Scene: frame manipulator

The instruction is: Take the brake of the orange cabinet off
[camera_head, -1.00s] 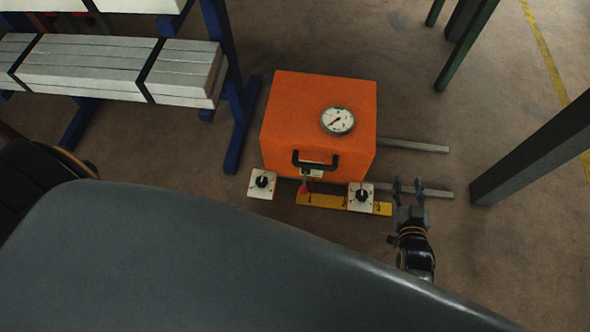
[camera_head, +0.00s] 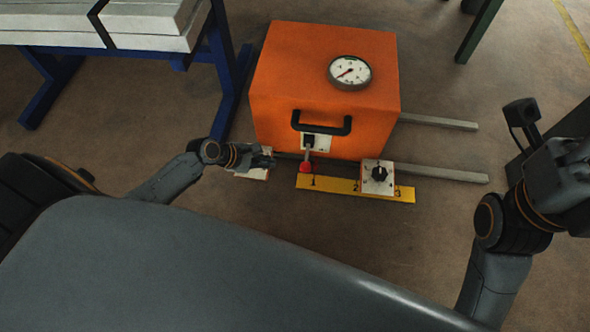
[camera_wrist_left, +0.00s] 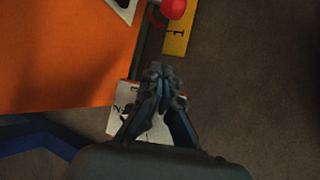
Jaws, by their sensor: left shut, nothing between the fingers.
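The orange cabinet (camera_head: 320,80) stands on the floor with a black handle (camera_head: 321,124) and a round gauge on top. Below the handle is a lever with a red knob (camera_head: 305,167), near the 1 on a yellow strip; the red knob also shows in the left wrist view (camera_wrist_left: 173,8). My left gripper (camera_head: 268,158) is shut and empty, over the white dial box (camera_head: 252,174) at the cabinet's front left corner. It covers that box's knob in the left wrist view (camera_wrist_left: 163,72). My right gripper (camera_head: 522,118) is partly in view at the right; its jaws are unclear.
A second white dial box (camera_head: 378,177) with a black knob sits at the right on the yellow strip (camera_head: 330,187). Two grey rails (camera_head: 440,173) run right from the cabinet. A blue rack (camera_head: 228,75) stands at the left. The floor in front is clear.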

